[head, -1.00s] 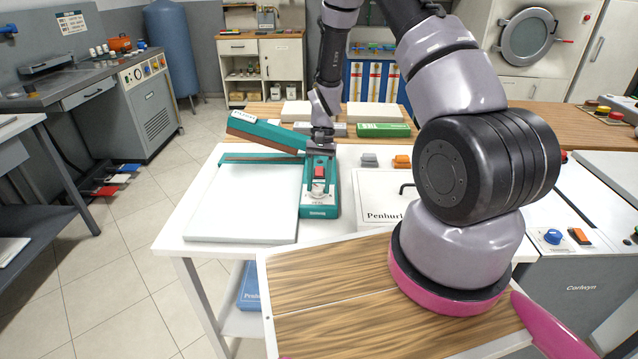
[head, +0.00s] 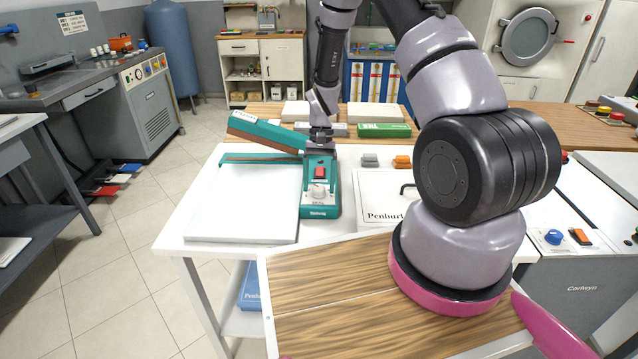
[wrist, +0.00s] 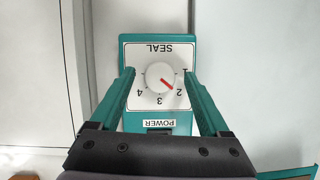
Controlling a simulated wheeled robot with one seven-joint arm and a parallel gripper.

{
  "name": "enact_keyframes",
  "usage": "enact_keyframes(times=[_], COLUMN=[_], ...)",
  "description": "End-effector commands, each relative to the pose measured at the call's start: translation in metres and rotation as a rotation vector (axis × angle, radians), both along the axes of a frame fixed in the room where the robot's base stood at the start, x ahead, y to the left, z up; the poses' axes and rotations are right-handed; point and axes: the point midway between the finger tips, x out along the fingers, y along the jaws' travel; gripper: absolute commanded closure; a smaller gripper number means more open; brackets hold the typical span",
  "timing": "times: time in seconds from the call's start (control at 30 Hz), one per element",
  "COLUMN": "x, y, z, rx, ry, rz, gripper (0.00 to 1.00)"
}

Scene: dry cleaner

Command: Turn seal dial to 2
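The teal heat sealer (head: 320,210) stands on the white table, its hinged arm (head: 268,134) raised at the left. Its white seal dial (head: 318,194) is on the front panel. In the wrist view the dial (wrist: 158,77) shows a red pointer aimed at the 2, with the SEAL label upside down above it. My gripper (wrist: 159,72) is open and empty. Its fingers are on both sides of the dial, with a visible gap to it on each side. In the head view my gripper (head: 320,145) is over the back of the panel, behind the red power switch (head: 319,172).
A white pad (head: 240,205) lies left of the panel, and a labelled white box (head: 385,200) with a dark handle stands to the right. Grey and orange blocks (head: 402,162) sit behind it. A wooden counter (head: 262,108) runs behind the table.

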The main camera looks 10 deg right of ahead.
Motion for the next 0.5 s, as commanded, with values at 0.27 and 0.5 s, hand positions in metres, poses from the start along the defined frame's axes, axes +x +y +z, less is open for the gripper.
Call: enact_keyframes(times=[0.27, 0.5], x=[0.004, 0.021], y=[-0.001, -0.007], z=[0.009, 0.051], rx=[0.000, 0.000], ry=[-0.001, -0.005], rz=[-0.001, 0.000], gripper=[0.20, 0.20])
